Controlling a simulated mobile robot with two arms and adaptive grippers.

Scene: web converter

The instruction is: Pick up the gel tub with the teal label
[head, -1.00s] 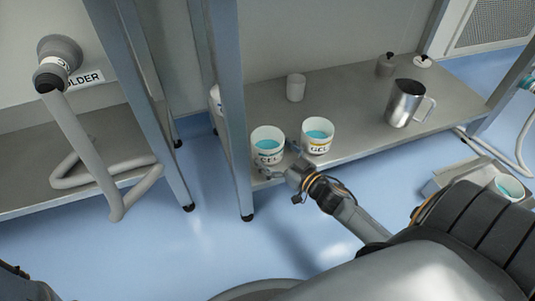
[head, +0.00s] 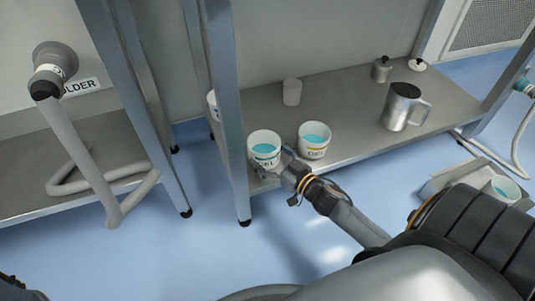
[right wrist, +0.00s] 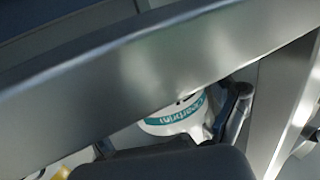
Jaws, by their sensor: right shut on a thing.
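The gel tub with the teal label (head: 264,143) is a white open cup with blue-green gel inside, by the front left post of the metal bench. My right gripper (head: 273,163) is shut on its lower front side. I cannot tell whether the tub rests on the surface or is slightly raised. In the right wrist view the tub's teal label (right wrist: 173,116) shows between my gripper and a metal beam that hides its upper part. My left gripper is not in view.
A metal jug (head: 401,108), a plain cup (head: 292,92) and a small canister (head: 381,70) stand farther back. The bench post (head: 221,120) is close on the left. Another tub (head: 502,189) sits at far right.

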